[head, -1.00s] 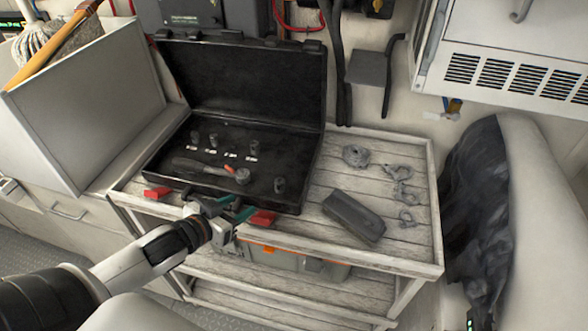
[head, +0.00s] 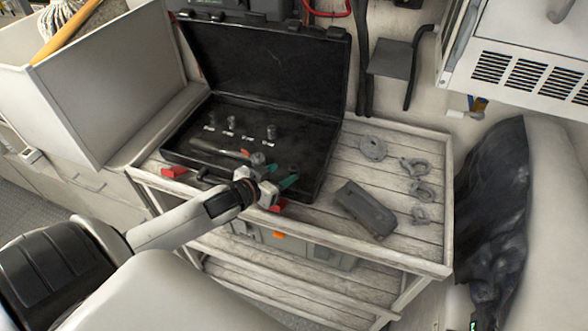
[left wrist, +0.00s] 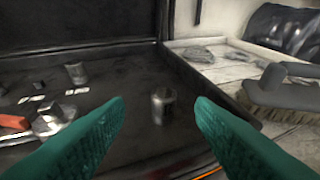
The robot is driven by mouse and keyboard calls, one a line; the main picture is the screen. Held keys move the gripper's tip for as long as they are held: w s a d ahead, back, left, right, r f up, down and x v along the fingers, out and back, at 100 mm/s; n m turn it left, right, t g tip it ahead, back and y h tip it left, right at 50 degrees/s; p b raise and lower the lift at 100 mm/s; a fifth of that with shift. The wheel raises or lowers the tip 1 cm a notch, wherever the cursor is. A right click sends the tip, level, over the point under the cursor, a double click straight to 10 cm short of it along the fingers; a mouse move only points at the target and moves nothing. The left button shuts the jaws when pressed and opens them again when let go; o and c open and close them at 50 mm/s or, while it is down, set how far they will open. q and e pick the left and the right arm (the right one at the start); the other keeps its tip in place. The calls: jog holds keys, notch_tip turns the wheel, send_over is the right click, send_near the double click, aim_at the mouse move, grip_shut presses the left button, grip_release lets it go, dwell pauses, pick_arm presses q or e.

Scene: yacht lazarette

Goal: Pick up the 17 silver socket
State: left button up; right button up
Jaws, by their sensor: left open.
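An open black socket case (head: 305,133) lies on the wooden-topped cart. A lone silver socket (left wrist: 163,106) stands upright in its front right part, and in the left wrist view it sits ahead of and between my left fingertips. I cannot read its size. Several other sockets stand by white labels, one of them here (head: 271,131); the labels are too small to read. A ratchet (head: 220,150) with a red-marked handle lies in front of them. My left gripper (head: 279,175), with green fingers, is open and empty over the case's front right edge. My right gripper is out of view.
The raised case lid (head: 270,65) stands behind the sockets. A dark brush (head: 365,208) lies right of the case on the cart top (head: 400,245). Grey shackles (head: 420,190) lie farther right. Red case latches (head: 175,171) stick out in front.

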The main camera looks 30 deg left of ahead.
aim_at(292, 169)
pick_arm(q)
jog(key=x, duration=0.4)
jog(key=shift+d+p, duration=0.25)
jog(key=shift+p, duration=0.15)
jog(key=shift+c, duration=0.3)
